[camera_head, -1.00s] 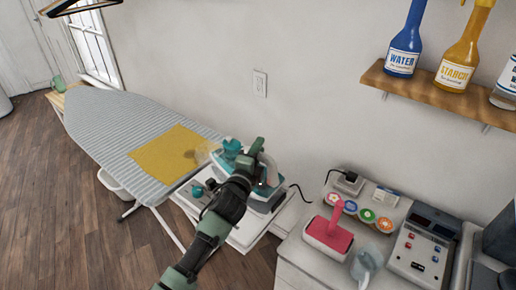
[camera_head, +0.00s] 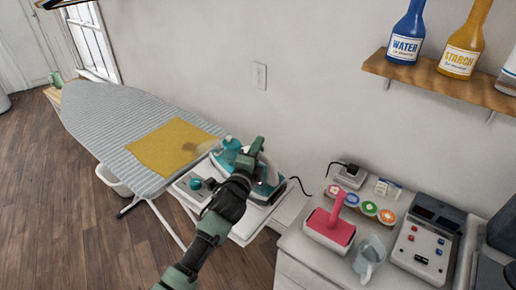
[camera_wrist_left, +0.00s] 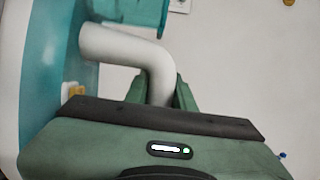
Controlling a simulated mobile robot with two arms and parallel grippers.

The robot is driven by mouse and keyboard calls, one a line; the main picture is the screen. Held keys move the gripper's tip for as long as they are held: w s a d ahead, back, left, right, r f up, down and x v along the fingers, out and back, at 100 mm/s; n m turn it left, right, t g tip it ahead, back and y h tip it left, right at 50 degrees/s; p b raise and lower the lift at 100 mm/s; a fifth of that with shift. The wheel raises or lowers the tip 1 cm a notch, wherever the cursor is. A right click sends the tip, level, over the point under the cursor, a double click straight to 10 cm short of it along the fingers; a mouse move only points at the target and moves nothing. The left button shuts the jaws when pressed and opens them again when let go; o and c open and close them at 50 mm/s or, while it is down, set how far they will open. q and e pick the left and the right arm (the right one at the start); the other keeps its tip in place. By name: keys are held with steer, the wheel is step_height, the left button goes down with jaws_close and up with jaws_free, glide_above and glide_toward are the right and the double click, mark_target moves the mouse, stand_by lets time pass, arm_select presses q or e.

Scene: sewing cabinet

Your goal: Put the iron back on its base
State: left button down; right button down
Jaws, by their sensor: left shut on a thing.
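The teal and white iron (camera_head: 262,185) is at the near end of the ironing board, over its white base (camera_head: 245,228). In the head view it sits on or just above the base; I cannot tell which. My left gripper (camera_head: 254,150) reaches it from the front and is shut on its handle. In the left wrist view the pale curved handle (camera_wrist_left: 130,50) runs between the green fingers (camera_wrist_left: 160,90), with the teal iron body (camera_wrist_left: 45,75) at the left. My arm hides part of the iron and base. My right gripper is not in view.
The striped ironing board (camera_head: 105,120) holds a yellow cloth (camera_head: 172,148). At the right, a cabinet top carries a pink-red roller (camera_head: 330,226), a clear cup (camera_head: 368,258), several colored spools and a control box (camera_head: 427,240). A wooden shelf (camera_head: 440,84) with bottles is above.

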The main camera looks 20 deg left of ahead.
arm_select(q)
steer(key=shift+f+b, duration=0.15)
steer(key=shift+b, duration=0.2)
steer(key=c, duration=1.1)
jaws_free()
steer(key=shift+s+d+f, duration=0.1)
steer(key=shift+s+f, duration=0.1)
steer(key=shift+f, duration=0.3)
steer(key=s, duration=0.2)
steer(key=s+b, duration=0.1)
steer(key=s, duration=0.4)
steer(key=shift+s+r, duration=0.3)
steer(key=shift+r, duration=0.05)
steer(key=shift+f, duration=0.1)
